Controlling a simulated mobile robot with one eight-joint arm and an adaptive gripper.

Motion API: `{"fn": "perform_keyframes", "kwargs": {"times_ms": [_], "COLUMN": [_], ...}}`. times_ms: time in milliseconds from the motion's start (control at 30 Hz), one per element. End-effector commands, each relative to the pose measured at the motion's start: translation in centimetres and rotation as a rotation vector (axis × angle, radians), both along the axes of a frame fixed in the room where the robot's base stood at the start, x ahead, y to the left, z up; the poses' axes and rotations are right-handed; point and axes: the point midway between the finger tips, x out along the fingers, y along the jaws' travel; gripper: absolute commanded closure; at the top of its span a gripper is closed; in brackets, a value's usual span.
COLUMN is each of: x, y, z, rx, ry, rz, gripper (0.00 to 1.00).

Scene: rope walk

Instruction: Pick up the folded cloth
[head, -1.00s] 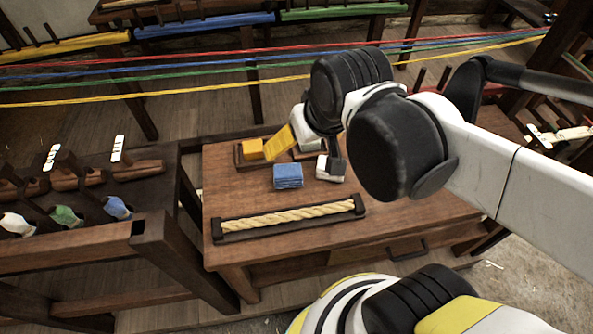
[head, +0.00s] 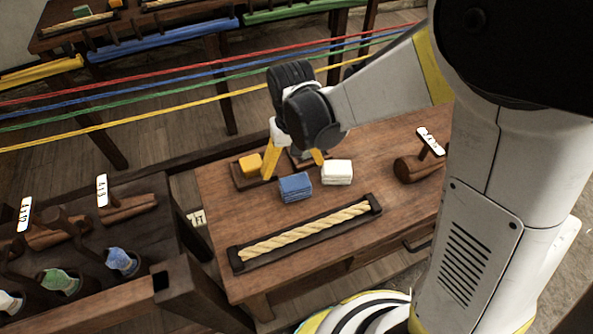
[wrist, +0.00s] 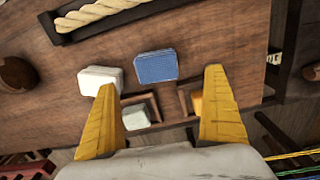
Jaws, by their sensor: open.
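A blue folded cloth (head: 295,187) lies on the wooden workbench (head: 222,212), behind the rope. A white stack (head: 337,172), which also looks like folded cloth, lies just to its right. The wrist view shows the blue cloth (wrist: 157,66) ahead of the fingertips and the white stack (wrist: 98,77) near the left fingertip. My gripper (head: 293,167) is open and empty, its two yellow fingers pointing down just behind the cloths. In the wrist view, the gap between its fingertips (wrist: 160,80) lines up with the blue cloth.
A yellow block (head: 250,164) sits in a small wooden tray left of my fingers. A pale block (wrist: 136,118) sits in another tray. A rope in a dark holder (head: 374,203) lies along the front. Coloured lines (head: 150,78) stretch behind the bench.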

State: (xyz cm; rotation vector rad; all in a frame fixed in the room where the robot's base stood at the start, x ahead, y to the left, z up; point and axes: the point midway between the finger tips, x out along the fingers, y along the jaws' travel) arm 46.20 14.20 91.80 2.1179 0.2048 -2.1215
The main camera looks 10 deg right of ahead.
Motion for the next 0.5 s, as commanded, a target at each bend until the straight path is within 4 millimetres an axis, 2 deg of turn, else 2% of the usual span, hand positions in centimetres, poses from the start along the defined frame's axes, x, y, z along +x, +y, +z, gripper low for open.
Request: {"fn": "perform_keyframes", "kwargs": {"times_ms": [33, 100, 367, 500], "x": [0.0, 0.1, 0.2, 0.5], "y": [0.0, 0.0, -0.2, -0.6], "z": [-1.4, -2.4, -4.2, -6.3], "rx": [0.000, 0.000, 0.000, 0.000], "ry": [-0.001, -0.001, -0.002, -0.002], "rz": [0.000, 0.000, -0.001, -0.001], "gripper": [0.00, 0.00, 0.00, 0.00]}}
